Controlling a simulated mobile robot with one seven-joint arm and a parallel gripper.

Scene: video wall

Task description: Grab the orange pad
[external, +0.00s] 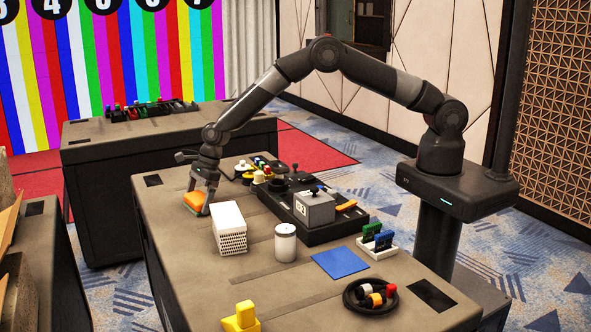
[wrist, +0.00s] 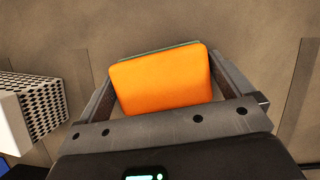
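The orange pad (external: 194,200) is a small block with a thin green layer on its far side, at the far left part of the console table. In the wrist view the orange pad (wrist: 163,82) sits between the two fingers of my gripper (wrist: 160,75). The left finger is very close to its left edge and the right finger is close to its right edge. In the external view my gripper (external: 199,197) points down at the pad. I cannot tell whether the fingers press on it.
A white perforated box (external: 229,228) stands close by; it also shows at the left of the wrist view (wrist: 38,105). A white canister (external: 285,242), a blue square (external: 340,262), a yellow block (external: 241,318) and a black control panel (external: 320,232) share the table (external: 185,275).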

